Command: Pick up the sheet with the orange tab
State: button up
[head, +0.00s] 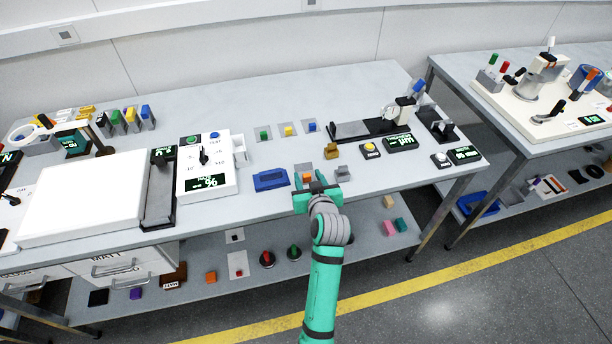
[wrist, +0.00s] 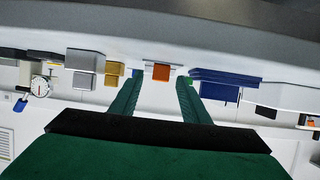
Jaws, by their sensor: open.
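The orange tab (head: 307,178) shows near the front edge of the bench, just beyond my gripper (head: 316,184). It also shows in the wrist view as an orange square (wrist: 161,72), on a pale piece between and beyond the fingertips. The sheet itself is seen nearly edge-on or is hidden, so I cannot make out its extent. My gripper (wrist: 160,80) is open, with its two green fingers apart and nothing visibly held between them. I cannot tell whether a finger touches the tab.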

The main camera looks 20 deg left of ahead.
grip_shut()
jog(key=shift+r, duration=0.1)
